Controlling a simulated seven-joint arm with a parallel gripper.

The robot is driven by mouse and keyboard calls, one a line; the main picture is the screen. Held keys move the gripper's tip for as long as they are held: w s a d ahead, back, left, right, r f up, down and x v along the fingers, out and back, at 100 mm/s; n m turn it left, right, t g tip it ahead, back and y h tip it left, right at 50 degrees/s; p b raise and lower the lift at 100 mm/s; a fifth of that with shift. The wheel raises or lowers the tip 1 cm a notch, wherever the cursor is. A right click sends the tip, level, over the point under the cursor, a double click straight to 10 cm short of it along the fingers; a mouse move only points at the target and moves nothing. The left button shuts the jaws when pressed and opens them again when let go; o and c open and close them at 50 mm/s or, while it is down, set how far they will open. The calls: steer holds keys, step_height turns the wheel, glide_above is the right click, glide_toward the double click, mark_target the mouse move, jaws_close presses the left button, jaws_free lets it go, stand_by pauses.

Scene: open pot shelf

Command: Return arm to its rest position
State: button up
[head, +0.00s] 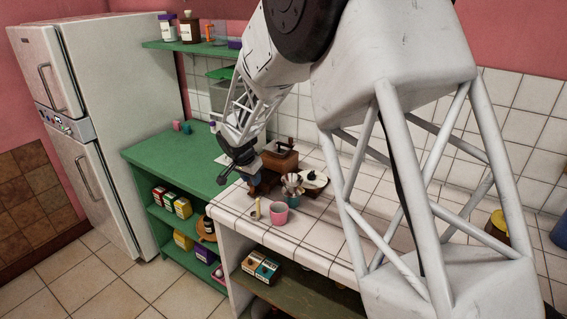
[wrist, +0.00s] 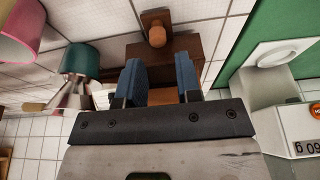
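My gripper (head: 256,184) hangs low over the counter in the head view, left of a brown wooden box with a knob (head: 281,156). In the wrist view my gripper (wrist: 160,82) has its two blue fingers apart. The wooden box (wrist: 186,48) shows beyond and between them, and I cannot tell whether they touch it. I see nothing clearly gripped. My white lattice arm reaches from the right foreground of the head view, over the counter, down to the gripper. The arm hides part of the counter and wall.
A white scale (wrist: 300,128) is close by in the wrist view. A green shelf unit (head: 165,165) and a fridge (head: 125,90) stand left. A wall shelf (head: 190,46) holds jars.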

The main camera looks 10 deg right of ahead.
steer(key=s+d+r+n, duration=0.2)
steer(key=s+d+r, duration=0.2)
steer(key=s+r, duration=0.55)
steer(key=s+d+r+n, duration=0.2)
steer(key=s+d+r, duration=0.3)
steer(key=s, duration=0.8)
steer(key=s+d+r+n+y, duration=0.1)
steer(key=s+n, duration=0.3)
steer(key=s, duration=2.2)
steer(key=shift+r+n+y, duration=0.4)
steer(key=shift+r+y, duration=0.3)
